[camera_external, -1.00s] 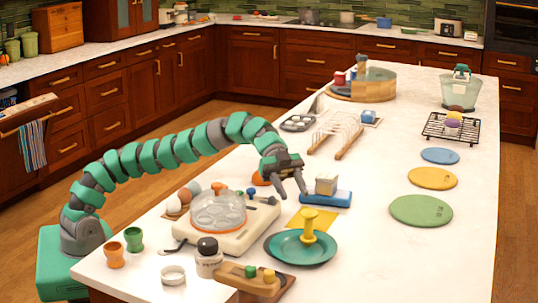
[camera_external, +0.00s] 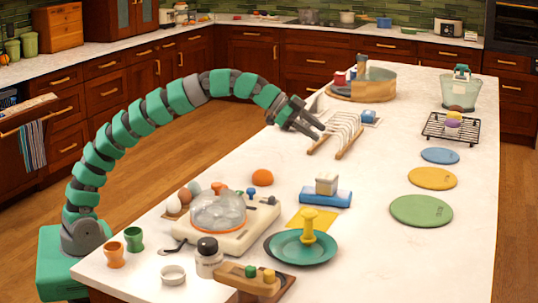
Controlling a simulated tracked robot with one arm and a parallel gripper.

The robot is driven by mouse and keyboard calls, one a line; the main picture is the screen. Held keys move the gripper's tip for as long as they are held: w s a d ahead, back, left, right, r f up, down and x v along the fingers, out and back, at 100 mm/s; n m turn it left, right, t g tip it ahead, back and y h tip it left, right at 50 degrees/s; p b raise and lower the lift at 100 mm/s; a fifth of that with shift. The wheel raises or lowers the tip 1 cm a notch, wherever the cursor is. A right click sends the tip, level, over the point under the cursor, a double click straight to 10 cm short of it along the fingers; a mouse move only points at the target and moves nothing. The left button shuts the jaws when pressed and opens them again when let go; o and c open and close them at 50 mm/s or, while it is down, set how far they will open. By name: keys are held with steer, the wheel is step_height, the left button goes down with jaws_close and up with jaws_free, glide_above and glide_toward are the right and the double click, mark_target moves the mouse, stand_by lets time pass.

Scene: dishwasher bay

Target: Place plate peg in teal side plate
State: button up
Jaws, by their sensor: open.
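The teal side plate (camera_external: 286,248) lies on the white counter at the front middle. A yellow peg (camera_external: 309,226) with a flat round top stands upright on the plate, inside its rim. My gripper (camera_external: 321,132) is well above and behind the plate, near the white plate rack (camera_external: 343,132). Its jaws are open and nothing shows between them. It is apart from the peg and the plate.
A blue block with a pale block (camera_external: 326,186) on top stands behind the plate, and a yellow sheet (camera_external: 304,214) lies beside it. Round mats (camera_external: 421,210) lie on the right, with clear counter between.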

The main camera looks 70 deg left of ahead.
steer(key=s+a+r+n+t+y, duration=0.2)
steer(key=s+a+r+n+y, duration=0.15)
steer(key=a+r, duration=0.5)
steer(key=s+a+r+n+t+y, duration=0.25)
steer(key=s+a+r, duration=0.35)
steer(key=a, duration=0.4)
steer(key=s+a+r+n, duration=0.2)
steer(key=s+a, duration=0.4)
steer(key=s, duration=0.2)
steer(key=s+a+r+n+t, duration=0.1)
steer(key=s+a+r+n, duration=0.1)
steer(key=s+a, duration=0.4)
steer(key=s+r, duration=0.1)
steer(key=s, duration=0.2)
steer(key=shift+y, duration=0.4)
steer(key=shift+r+t, duration=0.2)
steer(key=shift+t, duration=0.05)
step_height(320, 180, up, 10)
steer(key=p, duration=1)
steer(key=shift+f, duration=0.15)
